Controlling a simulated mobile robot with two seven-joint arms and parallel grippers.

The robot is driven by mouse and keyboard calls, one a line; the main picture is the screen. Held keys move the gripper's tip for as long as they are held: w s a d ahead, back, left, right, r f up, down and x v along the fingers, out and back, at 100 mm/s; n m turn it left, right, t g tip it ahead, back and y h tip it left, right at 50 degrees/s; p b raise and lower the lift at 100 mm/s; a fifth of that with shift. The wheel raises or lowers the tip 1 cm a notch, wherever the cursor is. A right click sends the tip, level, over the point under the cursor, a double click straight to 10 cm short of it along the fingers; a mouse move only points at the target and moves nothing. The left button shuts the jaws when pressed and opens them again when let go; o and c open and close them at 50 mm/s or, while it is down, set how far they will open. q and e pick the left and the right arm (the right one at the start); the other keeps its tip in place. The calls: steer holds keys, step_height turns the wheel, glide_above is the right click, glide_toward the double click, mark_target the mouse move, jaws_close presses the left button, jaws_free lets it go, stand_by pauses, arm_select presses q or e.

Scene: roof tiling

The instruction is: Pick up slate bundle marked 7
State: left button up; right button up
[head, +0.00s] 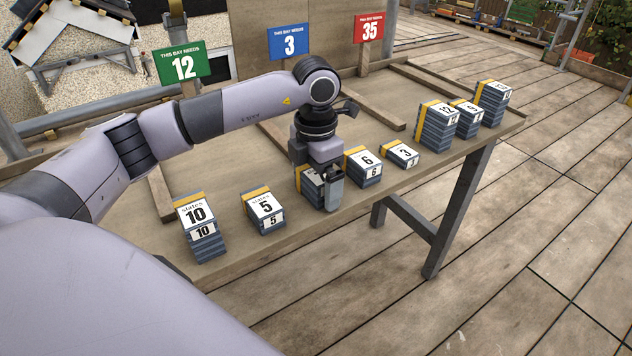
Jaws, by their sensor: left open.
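A grey slate bundle (310,187) with a yellow band stands on the wooden bench, between the bundles marked 5 and 6. My left gripper covers most of its label, so I cannot read its number. My left gripper (331,186) points down at this bundle, its jaws open. One finger shows in front of the bundle's right side; the other is hard to make out. I cannot tell whether the fingers touch the slates. No bundle with a clearly readable 7 shows. My right gripper is out of view.
The bundles marked 10 (204,247), 5 (263,224), 6 (362,178) and 3 (400,160) stand along the bench (312,243). Taller stacks, one marked 12 (437,131), stand at the right.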

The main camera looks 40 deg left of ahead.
arm_select(q)
steer(key=c, duration=1)
steer(key=shift+r, duration=0.1)
steer(key=shift+r, duration=0.1)
